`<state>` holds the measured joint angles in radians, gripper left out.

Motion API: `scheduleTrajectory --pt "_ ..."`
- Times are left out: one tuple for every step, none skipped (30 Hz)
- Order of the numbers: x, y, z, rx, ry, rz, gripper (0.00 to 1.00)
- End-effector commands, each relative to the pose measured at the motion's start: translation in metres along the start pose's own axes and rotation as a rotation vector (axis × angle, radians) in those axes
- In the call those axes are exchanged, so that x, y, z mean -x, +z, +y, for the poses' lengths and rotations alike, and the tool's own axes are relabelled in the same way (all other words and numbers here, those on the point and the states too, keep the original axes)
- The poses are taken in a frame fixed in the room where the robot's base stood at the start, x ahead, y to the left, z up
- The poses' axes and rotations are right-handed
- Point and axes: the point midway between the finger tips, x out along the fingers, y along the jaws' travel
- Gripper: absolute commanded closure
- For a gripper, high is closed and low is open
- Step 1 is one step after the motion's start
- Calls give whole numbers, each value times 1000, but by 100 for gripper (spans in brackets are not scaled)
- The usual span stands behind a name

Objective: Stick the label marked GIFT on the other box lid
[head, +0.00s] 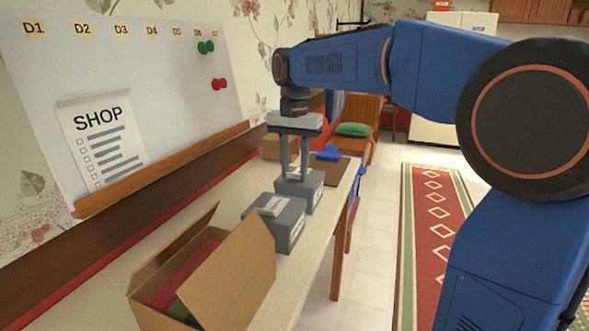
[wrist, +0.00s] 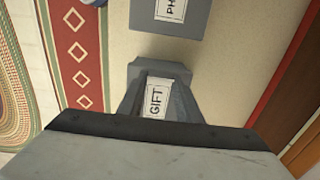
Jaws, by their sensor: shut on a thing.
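My gripper (head: 293,172) points straight down over the far grey box (head: 301,192) on the table. The white label marked GIFT (wrist: 157,97) is between its fingers in the wrist view, and the gripper is shut on it. The label is low, at the lid of the far box (wrist: 160,67); I cannot tell whether it touches the lid. The nearer grey box (head: 278,228) stands beside it with a pale label on its lid. In the wrist view that box (wrist: 170,24) shows a label starting PH, cut off at the edge.
An open cardboard box (head: 240,275) with cloth inside stands at the front of the table (head: 323,235). Another cardboard box (head: 280,148) and a blue object (head: 328,154) lie behind my gripper. A whiteboard (head: 120,80) with a SHOP list hangs on the left wall.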

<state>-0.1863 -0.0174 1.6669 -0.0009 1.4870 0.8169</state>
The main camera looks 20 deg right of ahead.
Motion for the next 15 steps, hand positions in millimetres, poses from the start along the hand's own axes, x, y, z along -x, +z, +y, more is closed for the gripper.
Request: scheduleTrajectory --pt "0 0 0 0 0 0 89" --pt "0 0 0 0 0 0 89" --pt "0 0 0 0 0 0 89" --pt "0 0 0 0 0 0 89" --pt "-1 0 0 0 0 0 89" --pt "-1 0 0 0 0 0 89" --pt "-1 0 0 0 0 0 89" --pt "-2 0 0 0 0 0 89" --pt "-2 0 0 0 0 0 89" --pt "-2 0 0 0 0 0 89" --pt "-2 0 0 0 0 0 89" --pt "-3 0 0 0 0 0 89" --pt "-3 0 0 0 0 0 89" --pt "-4 0 0 0 0 0 89" --pt "-4 0 0 0 0 0 89"
